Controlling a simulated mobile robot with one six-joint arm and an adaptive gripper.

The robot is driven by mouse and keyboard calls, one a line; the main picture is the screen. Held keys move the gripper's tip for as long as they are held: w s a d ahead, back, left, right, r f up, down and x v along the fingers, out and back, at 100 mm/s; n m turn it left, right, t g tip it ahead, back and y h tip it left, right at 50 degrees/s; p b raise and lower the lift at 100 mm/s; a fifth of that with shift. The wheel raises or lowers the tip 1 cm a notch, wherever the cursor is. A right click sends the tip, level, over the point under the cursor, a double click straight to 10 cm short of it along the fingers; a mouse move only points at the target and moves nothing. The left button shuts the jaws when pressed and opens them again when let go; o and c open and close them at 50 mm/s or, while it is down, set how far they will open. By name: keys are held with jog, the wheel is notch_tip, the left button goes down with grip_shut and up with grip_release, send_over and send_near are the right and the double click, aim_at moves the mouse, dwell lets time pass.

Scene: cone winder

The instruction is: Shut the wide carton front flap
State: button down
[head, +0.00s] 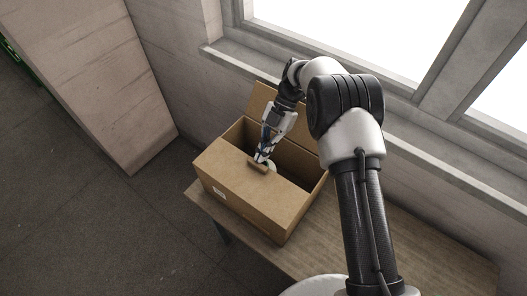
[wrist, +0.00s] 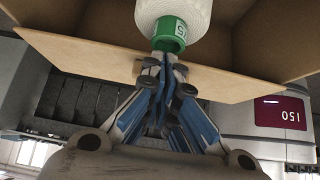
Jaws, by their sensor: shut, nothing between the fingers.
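The brown carton (head: 235,198) stands on the table, its top partly open. Its wide front flap (head: 285,188) leans over the front part of the opening; I cannot tell its exact angle. The flap also shows as a tan board in the wrist view (wrist: 85,58). My gripper (head: 262,160) is shut and empty, its fingertips at the flap's free edge; contact is hard to tell. In the wrist view, my gripper (wrist: 163,66) overlaps the board just below a white yarn cone (wrist: 190,12) with a green end. The carton's inside is mostly hidden.
The rear flap (head: 262,98) stands up near the window sill (head: 222,60). The wooden table (head: 400,245) is bare to the right of the carton. A wall block (head: 100,80) stands at left. A machine with a magenta panel (wrist: 282,111) shows behind the gripper.

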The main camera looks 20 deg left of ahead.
jog(key=shift+r, duration=0.15)
jog(key=shift+r, duration=0.7)
jog(key=w+d+r+m+t, duration=0.1)
jog(key=w+d+r+m, duration=0.2)
jog(key=r, duration=0.4)
jog(key=w+d+r+m+t, duration=0.1)
jog(key=w+d+r+m, duration=0.2)
jog(key=r, duration=0.5)
jog(key=s+d+r+m+t+b, duration=0.2)
jog(key=s+d+r+m+t, duration=0.2)
jog(key=s+d+r+m, duration=0.45)
jog(key=s+d+f+m+t+h+b, duration=0.1)
jog(key=s+d+m+t, duration=0.2)
jog(key=s+d+m, duration=0.4)
jog(key=s+d+f+m+t+h+b, duration=0.1)
jog(key=s+d+f+m+t, duration=0.1)
jog(key=s+d+m, duration=0.6)
jog(key=shift+s+d+f+m+t, duration=0.2)
jog(key=shift+s+m+t, duration=0.4)
jog(key=shift+s+m, duration=0.95)
jog(key=shift+s, duration=0.1)
